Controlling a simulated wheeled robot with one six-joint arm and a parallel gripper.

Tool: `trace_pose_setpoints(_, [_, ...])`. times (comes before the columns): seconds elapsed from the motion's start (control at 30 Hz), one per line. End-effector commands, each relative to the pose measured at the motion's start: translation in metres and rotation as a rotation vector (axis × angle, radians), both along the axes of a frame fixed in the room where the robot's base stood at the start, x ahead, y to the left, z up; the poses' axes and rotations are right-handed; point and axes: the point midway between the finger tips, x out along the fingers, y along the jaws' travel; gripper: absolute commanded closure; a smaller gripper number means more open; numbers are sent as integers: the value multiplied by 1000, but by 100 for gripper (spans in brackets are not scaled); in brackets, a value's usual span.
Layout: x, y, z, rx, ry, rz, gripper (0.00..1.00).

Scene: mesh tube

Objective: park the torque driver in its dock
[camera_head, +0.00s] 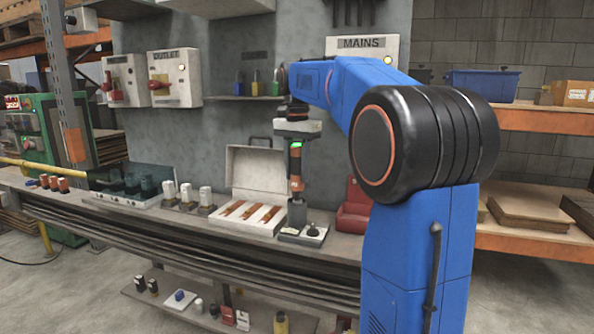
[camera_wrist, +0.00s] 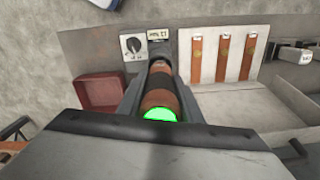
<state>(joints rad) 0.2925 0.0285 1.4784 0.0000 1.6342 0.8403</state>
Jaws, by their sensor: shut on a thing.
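My gripper (camera_head: 297,158) is shut on the torque driver (camera_head: 296,184), which hangs upright below it above the workbench. The driver has a dark and orange-brown body with a lit green band near its top. In the wrist view the driver (camera_wrist: 160,88) points away from me between the grey fingers, its green end nearest. The dock (camera_head: 297,212) is a grey upright cup on a pale plate with a black knob, directly below the driver. The dock's plate (camera_wrist: 138,62) also shows in the wrist view. The driver's lower end meets the cup's mouth in the picture; I cannot tell how deep it sits.
An open white case (camera_head: 257,172) with brown-orange strips stands left of the dock. A red bin (camera_head: 353,212) stands close on the right. White-topped switches (camera_head: 187,193) line the bench farther left. A wall with the MAINS box (camera_head: 361,46) and a small shelf (camera_head: 240,98) rises behind.

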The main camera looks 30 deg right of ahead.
Motion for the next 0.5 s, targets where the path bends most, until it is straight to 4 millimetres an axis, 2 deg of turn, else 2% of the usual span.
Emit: trace_pose_setpoints(0.5, [0, 0, -4, 0, 0, 0, 95])
